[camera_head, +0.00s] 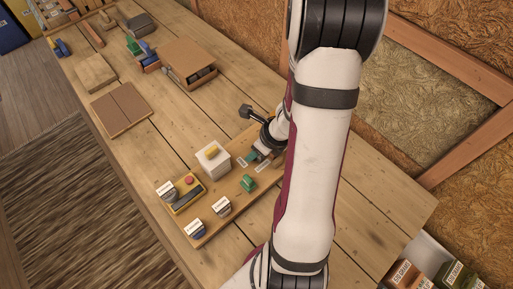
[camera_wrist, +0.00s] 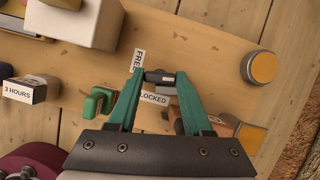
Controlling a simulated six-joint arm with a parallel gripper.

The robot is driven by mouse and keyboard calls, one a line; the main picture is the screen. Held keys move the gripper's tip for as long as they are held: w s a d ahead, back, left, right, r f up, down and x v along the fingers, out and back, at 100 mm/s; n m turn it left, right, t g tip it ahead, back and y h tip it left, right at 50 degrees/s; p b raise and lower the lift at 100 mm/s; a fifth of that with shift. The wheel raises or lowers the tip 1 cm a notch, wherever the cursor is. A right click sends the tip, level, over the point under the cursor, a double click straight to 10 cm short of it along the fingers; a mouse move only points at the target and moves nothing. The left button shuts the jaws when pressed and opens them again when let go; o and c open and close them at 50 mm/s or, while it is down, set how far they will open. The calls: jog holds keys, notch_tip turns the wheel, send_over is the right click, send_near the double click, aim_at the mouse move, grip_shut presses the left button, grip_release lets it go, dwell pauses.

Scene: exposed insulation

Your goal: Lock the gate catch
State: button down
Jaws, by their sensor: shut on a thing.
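The gate catch (camera_wrist: 160,77) shows in the wrist view as a small dark and grey piece between my fingertips. My gripper (camera_wrist: 160,74), with two teal fingers, is shut on it. A white FREE label (camera_wrist: 138,60) lies just left of the fingertips. A white LOCKED label (camera_wrist: 155,99) lies between the fingers, nearer the palm. The catch's lever looks closer to crosswise than lengthwise between the fingers; its exact setting is unclear. In the head view my gripper (camera_head: 253,158) reaches down to the wooden board (camera_head: 232,207), and my arm and fingers hide the catch.
A green piece (camera_wrist: 97,103) stands close left of my left finger. An orange-topped knob (camera_wrist: 262,67) stands to the right. A white box (camera_head: 213,162), a yellow box with a red button (camera_head: 185,193) and labelled blocks crowd the board. Bare table lies left of it.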

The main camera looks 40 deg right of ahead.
jog(key=shift+m, duration=0.4)
jog(key=shift+c, duration=1.6)
grip_release()
jog(key=a+v, duration=0.1)
jog(key=v, duration=1.4)
jog(key=shift+s+d+r, duration=0.2)
jog(key=shift+d+r, duration=0.15)
